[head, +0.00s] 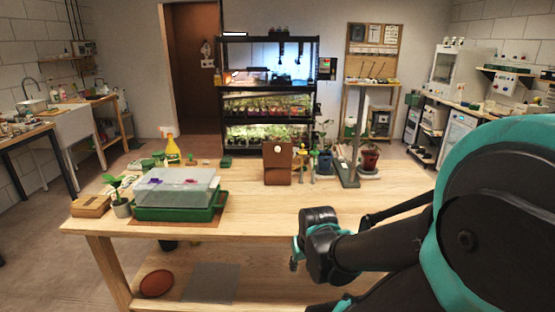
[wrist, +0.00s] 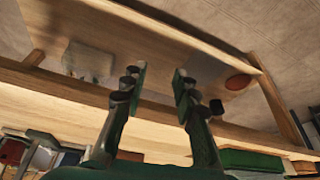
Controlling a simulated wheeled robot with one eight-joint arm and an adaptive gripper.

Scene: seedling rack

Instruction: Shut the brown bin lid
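The brown bin (head: 277,165) stands on the wooden table toward the back, right of the green propagator tray. A tall brown panel with a pale round spot shows at its top; it looks like the raised lid, but I cannot tell its exact angle. My gripper (head: 296,254) is at the table's front edge, well in front of the bin and lower in the picture, touching nothing I can make out. In the wrist view my gripper (wrist: 157,82) has its two fingers apart with nothing between them. The bin is not clearly identifiable in the wrist view.
The green tray (head: 180,213) with a clear cover, a potted seedling (head: 121,207) and a yellow spray bottle (head: 172,150) stand left. A metal post (head: 356,140) rises right of the bin. The front middle tabletop is clear. A lower shelf holds a brown disc (head: 157,283).

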